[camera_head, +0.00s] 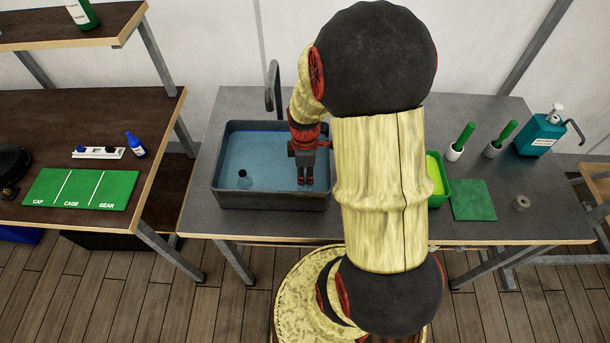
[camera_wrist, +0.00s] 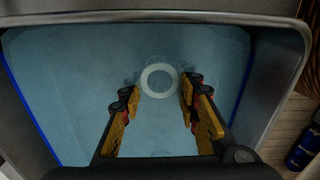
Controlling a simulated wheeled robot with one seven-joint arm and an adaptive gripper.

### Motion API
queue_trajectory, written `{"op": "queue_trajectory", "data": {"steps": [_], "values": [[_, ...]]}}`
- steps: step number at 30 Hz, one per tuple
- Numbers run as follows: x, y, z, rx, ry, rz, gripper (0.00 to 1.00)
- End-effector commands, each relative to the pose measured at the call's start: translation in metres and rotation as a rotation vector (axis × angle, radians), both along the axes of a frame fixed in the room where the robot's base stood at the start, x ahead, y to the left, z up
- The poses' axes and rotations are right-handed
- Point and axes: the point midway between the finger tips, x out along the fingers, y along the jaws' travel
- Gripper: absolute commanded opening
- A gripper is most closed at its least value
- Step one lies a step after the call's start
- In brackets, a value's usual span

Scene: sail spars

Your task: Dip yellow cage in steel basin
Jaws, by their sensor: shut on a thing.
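In the head view the cage is hidden by the fingers.
A tap (camera_head: 272,88) stands behind the basin. Right of my arm are a green tub (camera_head: 438,190), a green mat (camera_head: 473,200), a grey ring (camera_head: 522,202), two green-handled brushes and a teal dispenser (camera_head: 540,135). On the left table lies a labeled green mat (camera_head: 82,188) near a blue bottle (camera_head: 135,146).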

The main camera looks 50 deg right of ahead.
Motion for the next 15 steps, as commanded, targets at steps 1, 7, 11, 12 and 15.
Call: {"op": "queue_trajectory", "data": {"steps": [1,7,11,12,15], "values": [[0.0001,-0.0001,0.0005,-0.001,-0.001,0.000,0.06],[0.0001,-0.0001,0.0005,0.000,0.000,0.000,0.06],[-0.0004,-0.0006,0.0006,0.000,0.000,0.000,0.06],[-0.0011,-0.0010,0.0006,0.000,0.000,-0.001,0.06],[-0.0031,-0.0028,0.0007,0.000,0.000,-0.001,0.06]]}}
